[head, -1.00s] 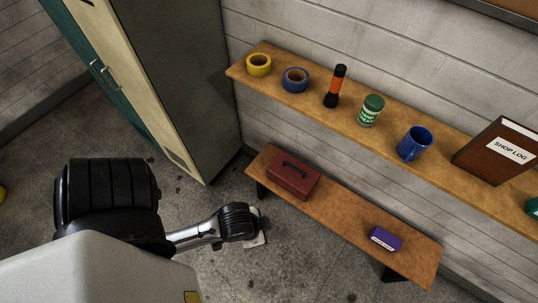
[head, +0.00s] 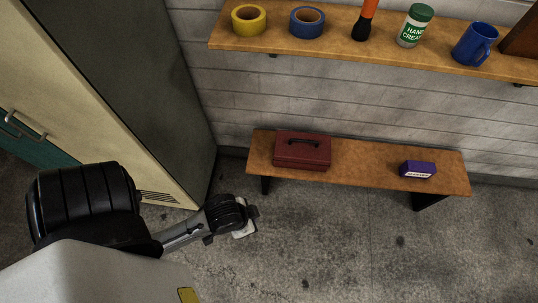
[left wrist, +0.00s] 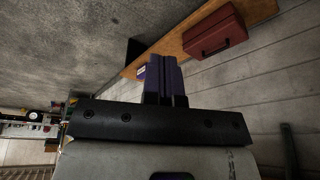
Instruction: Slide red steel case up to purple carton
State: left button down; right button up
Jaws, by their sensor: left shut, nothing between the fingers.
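The red steel case (head: 302,151), with a dark handle on its lid, stands on the left part of the low wooden bench (head: 370,169). The purple carton (head: 418,169), with a white label, lies on the bench's right part, with bare wood between the two. In the left wrist view, the case (left wrist: 214,32) is at the upper right and the carton (left wrist: 141,73) is partly hidden behind my fingers. My left gripper (left wrist: 165,62) is shut and empty, apart from both. In the head view my left arm ends over the floor left of the bench. My right gripper is not in view.
A shelf (head: 340,45) above the bench holds tape rolls (head: 249,20), an orange-black flashlight (head: 365,18), a hand cream jar (head: 415,27) and a blue mug (head: 475,43). A tall cabinet (head: 120,80) stands at left. The floor before the bench is clear.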

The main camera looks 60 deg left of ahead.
pick_arm(q)
notch_tip(320, 180, down, 17)
jog(key=b, duration=1.5)
jog(key=m+t+h+b, duration=0.2)
jog(key=m+t+b, duration=1.1)
jog(key=b, duration=0.1)
send_over(282, 155)
notch_tip(282, 155, down, 16)
jog(key=shift+d+f, duration=0.15)
jog(key=a+m+t+h+b, duration=0.1)
jog(key=a+m+h+b, duration=0.25)
jog(key=a, duration=0.45)
jog(key=s+a+f+m+g+h+b, duration=0.3)
jog(key=s+a+f+m+h+b, duration=0.35)
jog(key=s+a+b, duration=0.5)
jog(key=d+f+b+x, duration=0.1)
jog(key=f+b+x, duration=0.1)
jog(key=x, duration=1.2)
jog(key=shift+s+d+f+m+g+y, duration=0.2)
jog(key=shift+s+f+m+g+y, duration=0.1)
jog(key=shift+s+f+m+y, duration=0.2)
